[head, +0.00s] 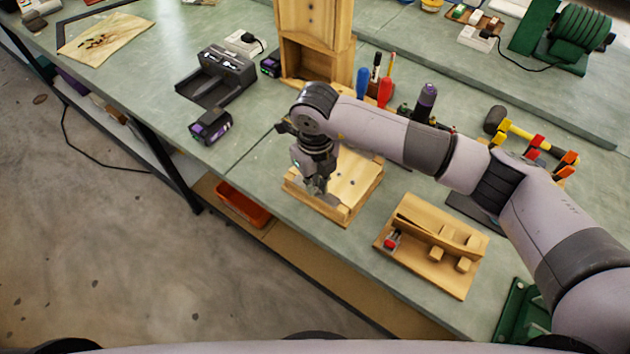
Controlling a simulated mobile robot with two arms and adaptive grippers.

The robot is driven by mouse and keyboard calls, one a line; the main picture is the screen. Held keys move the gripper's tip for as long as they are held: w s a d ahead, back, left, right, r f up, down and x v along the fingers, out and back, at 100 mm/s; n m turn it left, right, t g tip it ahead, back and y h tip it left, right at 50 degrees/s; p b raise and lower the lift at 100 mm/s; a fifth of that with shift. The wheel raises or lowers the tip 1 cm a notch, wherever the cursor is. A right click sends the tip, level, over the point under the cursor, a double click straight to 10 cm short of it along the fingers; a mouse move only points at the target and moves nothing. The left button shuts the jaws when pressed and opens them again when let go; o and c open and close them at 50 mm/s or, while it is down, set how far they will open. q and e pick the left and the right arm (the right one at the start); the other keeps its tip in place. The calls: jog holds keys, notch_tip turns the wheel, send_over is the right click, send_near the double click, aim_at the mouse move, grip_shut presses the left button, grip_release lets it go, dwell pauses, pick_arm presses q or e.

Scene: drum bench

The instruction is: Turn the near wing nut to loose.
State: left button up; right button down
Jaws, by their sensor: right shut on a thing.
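My right gripper (317,186) points down at the near left corner of a low wooden block (362,188) on the bench. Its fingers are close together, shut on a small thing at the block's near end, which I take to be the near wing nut. The nut itself is hidden by the fingers, so its angle cannot be told. A few small dark spots show on the block's top beside the gripper. My left gripper is not in view.
A wooden jig (430,268) with small blocks lies right of the block. A wooden cabinet (316,62), screwdrivers (385,92) and a yellow-handled hammer (515,132) stand or lie behind. A black charger (217,78) and battery (211,127) are at left. The bench's front edge is close.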

jog(key=shift+w, duration=0.1)
dwell(0.7)
jog(key=c, duration=1.7)
grip_release()
jog(key=shift+o, duration=0.2)
notch_tip(320, 180, up, 12)
jog(key=shift+c, duration=0.3)
